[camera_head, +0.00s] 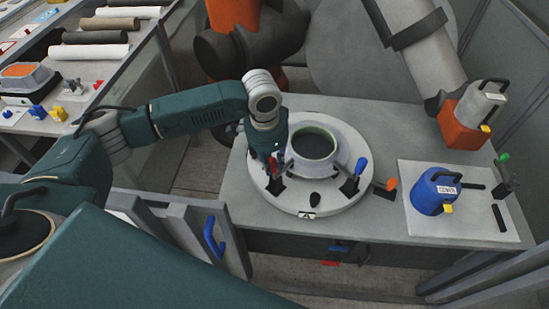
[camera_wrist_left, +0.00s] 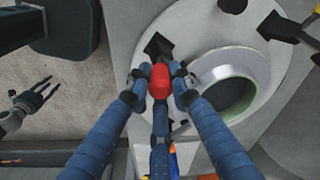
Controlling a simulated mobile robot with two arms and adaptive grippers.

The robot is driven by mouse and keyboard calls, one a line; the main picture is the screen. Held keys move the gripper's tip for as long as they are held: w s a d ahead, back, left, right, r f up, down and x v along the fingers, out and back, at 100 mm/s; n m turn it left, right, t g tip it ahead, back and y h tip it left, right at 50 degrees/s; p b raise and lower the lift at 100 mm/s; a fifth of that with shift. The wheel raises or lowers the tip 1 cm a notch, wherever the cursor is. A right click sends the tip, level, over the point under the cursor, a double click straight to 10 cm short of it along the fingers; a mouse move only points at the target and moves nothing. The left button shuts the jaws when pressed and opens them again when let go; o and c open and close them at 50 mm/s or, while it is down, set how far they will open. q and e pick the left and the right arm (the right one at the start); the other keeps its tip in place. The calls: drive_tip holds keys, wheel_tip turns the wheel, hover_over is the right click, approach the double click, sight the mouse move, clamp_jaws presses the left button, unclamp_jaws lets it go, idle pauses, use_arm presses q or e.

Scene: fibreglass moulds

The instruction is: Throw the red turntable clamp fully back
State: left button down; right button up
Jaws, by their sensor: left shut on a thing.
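The red clamp (camera_head: 275,164) sits at the left rim of the round pale turntable (camera_head: 335,205). My left gripper (camera_head: 272,160) comes down over it and hides much of it. In the left wrist view, the blue fingers of the left gripper (camera_wrist_left: 158,80) are closed on both sides of the red clamp handle (camera_wrist_left: 159,86). The handle points toward the wrist camera; its exact tilt is hard to tell. A dark gripper, apparently my right one (camera_wrist_left: 42,92), shows at the left of the wrist view with its fingers apart, holding nothing.
A ring-shaped mould (camera_head: 312,145) stands on the turntable, close beside the left gripper. A blue-handled clamp (camera_head: 358,170) and an orange-handled clamp (camera_head: 389,185) are to its right. A blue weight (camera_head: 432,192) sits on a pale board (camera_head: 470,220) at the right.

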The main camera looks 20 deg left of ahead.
use_arm(q)
drive_tip(key=shift+s+a+f+t+h+b, duration=0.25)
drive_tip(key=shift+s+f+t+h+b, duration=0.15)
drive_tip(key=shift+s+t, duration=0.35)
drive_tip(key=shift+s+a+f+t+h+b, duration=0.25)
drive_tip(key=shift+s+t+b, duration=0.3)
drive_tip(key=shift+t, duration=0.45)
drive_tip(key=shift+s+a+f+t+h+b, duration=0.25)
drive_tip(key=shift+s+f+t+b, duration=0.15)
drive_tip(key=shift+s+t, duration=0.4)
drive_tip(key=shift+w+r, duration=0.1)
drive_tip(key=c, duration=1.6)
unclamp_jaws()
drive_tip(key=shift+o, duration=0.2)
